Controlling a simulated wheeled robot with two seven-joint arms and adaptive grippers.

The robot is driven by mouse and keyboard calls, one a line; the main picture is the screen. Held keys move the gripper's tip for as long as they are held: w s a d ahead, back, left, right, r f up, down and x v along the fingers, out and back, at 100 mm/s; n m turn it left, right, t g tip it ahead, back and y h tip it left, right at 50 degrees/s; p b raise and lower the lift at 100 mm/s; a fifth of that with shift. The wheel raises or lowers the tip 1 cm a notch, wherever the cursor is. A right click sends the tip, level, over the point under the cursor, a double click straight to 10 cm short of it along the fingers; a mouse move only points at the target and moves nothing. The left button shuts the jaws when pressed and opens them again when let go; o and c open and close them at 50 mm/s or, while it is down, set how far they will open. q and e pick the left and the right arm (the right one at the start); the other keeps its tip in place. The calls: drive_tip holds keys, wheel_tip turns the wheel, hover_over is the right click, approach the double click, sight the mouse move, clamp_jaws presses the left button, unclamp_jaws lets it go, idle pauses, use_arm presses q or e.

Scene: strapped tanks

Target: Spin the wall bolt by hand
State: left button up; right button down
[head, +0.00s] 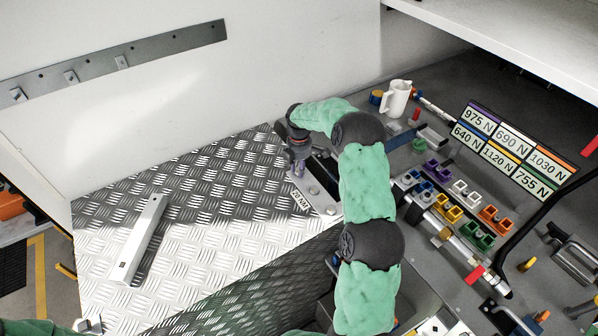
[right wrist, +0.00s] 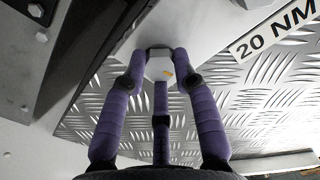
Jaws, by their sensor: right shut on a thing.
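My right gripper (right wrist: 160,72) has purple fingers shut around the bolt head, two at the sides and one below. In the head view my right gripper (head: 299,165) reaches down at the end of the green-sleeved arm, and hides the bolt there. A "20 NM" label (right wrist: 274,30) is beside it and also shows in the head view (head: 300,202). My left gripper is out of view.
A metal bar (head: 143,238) lies on the tread-plate surface (head: 200,195). A grey rail (head: 115,62) with hooks is on the white wall. A white jug (head: 397,98), coloured blocks (head: 447,207) and force labels (head: 512,150) are on the right. The tread plate's middle is clear.

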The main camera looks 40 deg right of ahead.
drive_tip(key=shift+f+n, duration=0.1)
drive_tip(key=shift+n, duration=0.4)
drive_tip(key=shift+n, duration=0.6)
drive_tip(key=c, duration=0.9)
unclamp_jaws()
drive_tip(key=shift+r+p, duration=2.25)
drive_tip(key=shift+r, duration=1.9)
drive_tip(key=o, duration=0.6)
drive_tip(key=shift+f, duration=0.1)
